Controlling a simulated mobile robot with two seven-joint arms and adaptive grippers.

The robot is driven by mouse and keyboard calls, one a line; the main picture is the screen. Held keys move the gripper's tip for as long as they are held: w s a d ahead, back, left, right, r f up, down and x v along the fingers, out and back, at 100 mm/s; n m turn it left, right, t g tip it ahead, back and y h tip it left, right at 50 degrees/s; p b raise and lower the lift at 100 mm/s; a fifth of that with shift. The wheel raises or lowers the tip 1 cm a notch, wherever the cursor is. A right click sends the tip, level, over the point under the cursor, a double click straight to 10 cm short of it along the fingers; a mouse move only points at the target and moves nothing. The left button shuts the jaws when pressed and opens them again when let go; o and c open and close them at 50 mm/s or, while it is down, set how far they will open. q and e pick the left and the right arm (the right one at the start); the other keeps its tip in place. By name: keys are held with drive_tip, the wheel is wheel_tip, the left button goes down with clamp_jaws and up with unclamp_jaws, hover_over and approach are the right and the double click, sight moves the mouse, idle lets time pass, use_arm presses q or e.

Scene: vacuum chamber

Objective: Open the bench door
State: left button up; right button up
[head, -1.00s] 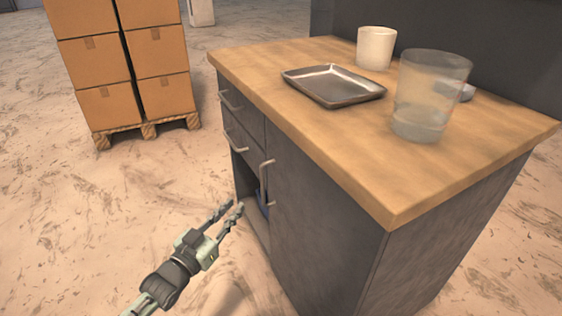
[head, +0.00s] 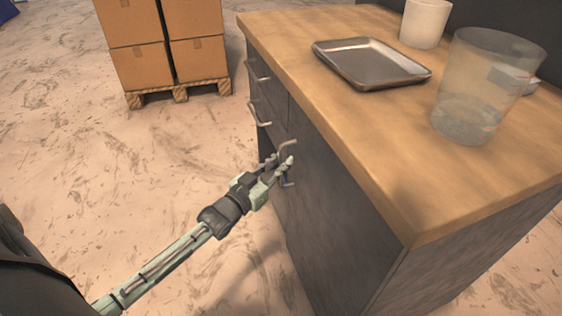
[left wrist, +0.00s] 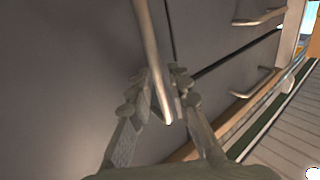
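The bench (head: 350,135) is a dark cabinet with a wooden top. Its door (head: 330,215) appears shut and has a metal bar handle (head: 289,144) near its left edge. My left gripper (head: 281,160) is at this handle, its fingers pointing at the cabinet front. In the left wrist view, the handle (left wrist: 149,45) runs down between the two fingers of the gripper (left wrist: 162,78). The fingers stand apart with some gap beside the bar, so they look open around it. Contact is unclear. My right gripper is not in view.
Drawers with bar handles (head: 258,114) are left of the door. On the top are a metal tray (head: 370,62), a clear beaker (head: 480,90) and a white cup (head: 424,24). Boxes (head: 195,60) stand on a pallet (head: 180,92) behind. The floor left of the bench is clear.

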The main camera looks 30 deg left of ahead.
use_arm(q)
drive_tip(key=shift+w, duration=0.15)
clamp_jaws()
idle(0.4)
